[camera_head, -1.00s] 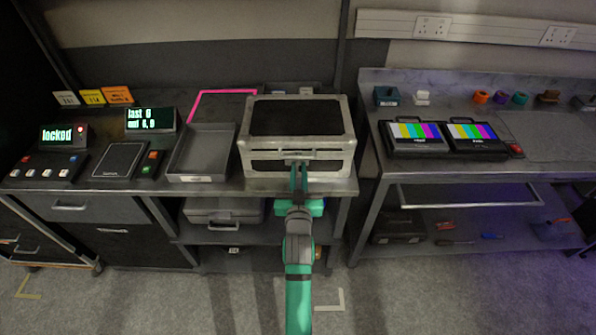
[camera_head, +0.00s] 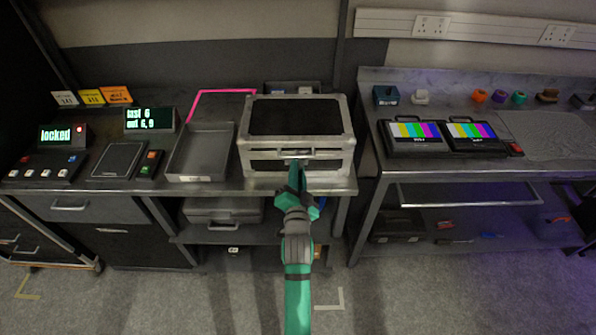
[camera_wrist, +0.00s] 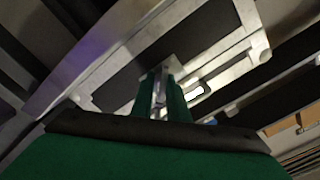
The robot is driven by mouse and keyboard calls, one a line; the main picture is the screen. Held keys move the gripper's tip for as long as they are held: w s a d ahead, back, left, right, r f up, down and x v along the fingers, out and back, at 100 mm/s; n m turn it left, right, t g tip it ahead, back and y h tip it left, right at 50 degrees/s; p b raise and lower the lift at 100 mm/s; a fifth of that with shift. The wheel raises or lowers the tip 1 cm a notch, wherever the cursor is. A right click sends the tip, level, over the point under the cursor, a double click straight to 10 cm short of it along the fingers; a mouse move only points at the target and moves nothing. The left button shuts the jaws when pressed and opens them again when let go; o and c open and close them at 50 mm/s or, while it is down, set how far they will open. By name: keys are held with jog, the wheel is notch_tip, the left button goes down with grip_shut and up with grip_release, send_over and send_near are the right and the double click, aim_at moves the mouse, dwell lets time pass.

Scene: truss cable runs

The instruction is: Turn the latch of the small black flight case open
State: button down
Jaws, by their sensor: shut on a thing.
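The small black flight case (camera_head: 295,117) has a black lid panel and silver edges, and stands shut on the left bench. Its latch (camera_wrist: 161,91) is at the middle of the front face, mostly hidden by my fingers in both views. My gripper (camera_head: 295,168) reaches the case front from below, with its fingers shut on the latch. In the wrist view my green fingers (camera_wrist: 161,88) close around the latch, and the view is strongly tilted. The case's silver front frame (camera_wrist: 128,45) runs diagonally there.
A grey open tray (camera_head: 201,150) stands left of the case. Left of it are a scale (camera_head: 119,159) and a display reading "locked" (camera_head: 63,134). A grey case (camera_head: 222,210) lies on the shelf below. The right bench holds two colour-bar monitors (camera_head: 443,135).

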jog(key=m, duration=0.3)
jog(key=a+r+m, duration=0.1)
jog(key=shift+m, duration=0.3)
jog(key=m, duration=0.4)
jog(key=shift+d+r, duration=0.1)
jog(key=shift+w+d+m, duration=0.1)
jog(key=shift+d+m, duration=0.05)
jog(key=shift+m, duration=0.15)
jog(key=c, duration=1.9)
grip_release()
jog(key=shift+c, duration=0.2)
jog(key=shift+d+f, duration=0.1)
jog(key=shift+f, duration=0.25)
jog(key=shift+s, duration=0.2)
jog(key=shift+s, duration=0.3)
jog(key=s, duration=1)
